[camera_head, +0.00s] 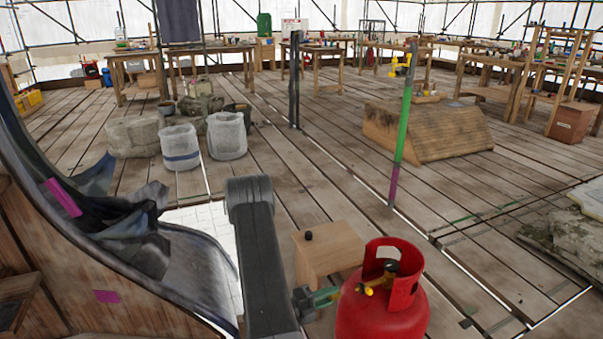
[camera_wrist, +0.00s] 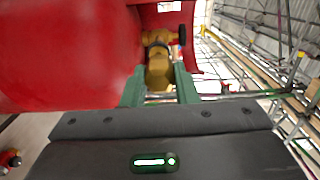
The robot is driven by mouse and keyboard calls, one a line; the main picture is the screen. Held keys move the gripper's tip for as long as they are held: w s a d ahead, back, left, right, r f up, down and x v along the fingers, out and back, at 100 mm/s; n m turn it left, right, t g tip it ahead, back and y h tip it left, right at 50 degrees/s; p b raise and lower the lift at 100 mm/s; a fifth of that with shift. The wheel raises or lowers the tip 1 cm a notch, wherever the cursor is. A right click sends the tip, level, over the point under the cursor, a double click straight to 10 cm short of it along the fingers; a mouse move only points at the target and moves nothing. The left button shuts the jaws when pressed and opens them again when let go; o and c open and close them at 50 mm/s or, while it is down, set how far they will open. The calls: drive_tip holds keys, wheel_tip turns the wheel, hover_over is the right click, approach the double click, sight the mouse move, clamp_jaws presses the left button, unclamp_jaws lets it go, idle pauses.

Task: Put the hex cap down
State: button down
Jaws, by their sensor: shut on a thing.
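My gripper (camera_head: 330,295) is at the left side of a red gas bottle (camera_head: 383,312), near its brass valve (camera_head: 378,285). In the wrist view, the green fingers of my gripper (camera_wrist: 160,92) are closed on a brass-coloured piece, which I take to be the hex cap (camera_wrist: 158,74). The cap is right against the valve (camera_wrist: 157,42); I cannot tell whether it is joined to it or apart. The red bottle (camera_wrist: 60,50) fills the upper left of the wrist view. In the head view the cap is too small to make out clearly.
A wooden box (camera_head: 325,252) with a small black knob stands just behind my gripper. Two grey buckets (camera_head: 227,137) and a wooden ramp block (camera_head: 428,130) stand farther off. A green and purple pole (camera_head: 403,125) rises beyond the bottle. Plank floor between them is clear.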

drive_tip(key=w+a+r+n+t+y, duration=0.7)
drive_tip(key=w+a+r+t, duration=0.1)
drive_tip(key=a+r+t, duration=0.15)
wheel_tip(320, 180, up, 21)
drive_tip(key=p, duration=2.7)
drive_tip(key=shift+w+a+r+n+y+p, duration=0.2)
drive_tip(key=shift+w+a+n+y+p, duration=0.1)
drive_tip(key=shift+n+y, duration=0.1)
drive_tip(key=shift+g, duration=0.25)
